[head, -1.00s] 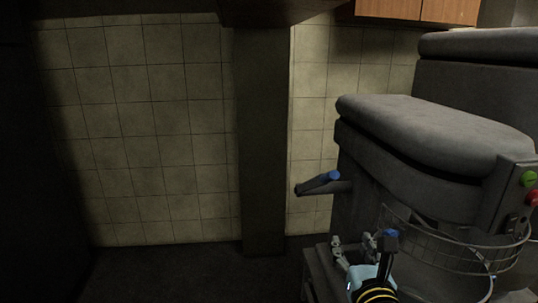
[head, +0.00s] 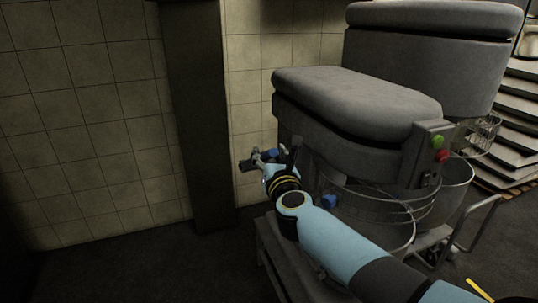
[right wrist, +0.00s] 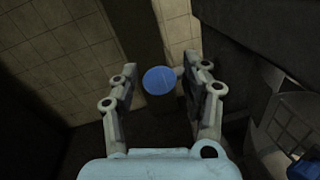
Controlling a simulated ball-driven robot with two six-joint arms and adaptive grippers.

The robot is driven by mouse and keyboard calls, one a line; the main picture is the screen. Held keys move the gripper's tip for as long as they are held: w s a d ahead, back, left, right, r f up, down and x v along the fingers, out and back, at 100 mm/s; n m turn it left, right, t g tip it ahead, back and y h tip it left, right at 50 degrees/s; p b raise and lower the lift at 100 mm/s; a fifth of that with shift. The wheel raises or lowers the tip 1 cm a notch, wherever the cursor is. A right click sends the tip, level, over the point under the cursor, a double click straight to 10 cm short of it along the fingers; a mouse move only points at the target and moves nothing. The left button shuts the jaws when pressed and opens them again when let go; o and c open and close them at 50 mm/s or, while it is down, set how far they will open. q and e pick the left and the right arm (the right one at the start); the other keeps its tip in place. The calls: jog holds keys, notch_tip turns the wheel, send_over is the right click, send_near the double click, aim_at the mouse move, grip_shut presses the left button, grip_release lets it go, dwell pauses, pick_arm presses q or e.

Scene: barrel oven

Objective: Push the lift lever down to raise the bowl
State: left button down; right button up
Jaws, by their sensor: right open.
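The mixer (head: 350,92) stands at the right with a grey head. A dark lever with a blue end (head: 272,153) sticks out from its left side, and its blue round end (right wrist: 160,80) shows between my right fingers in the wrist view. My right gripper (head: 262,160) is open at this lever, with its fingers on either side of the end; I cannot tell whether they touch. A second blue knob (head: 329,201) is lower on the mixer. The bowl area is behind the wire guard (head: 385,207), partly hidden by my right arm. My left gripper is not in view.
Green (head: 437,140) and red (head: 441,156) buttons sit on the mixer's front edge. A second grey machine (head: 430,60) stands behind, with stacked trays (head: 518,125) at the far right. A dark pillar (head: 195,120) and tiled wall are beyond the lever.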

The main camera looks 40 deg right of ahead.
jog(key=shift+w+d, duration=0.1)
jog(key=shift+c, duration=0.4)
grip_shut()
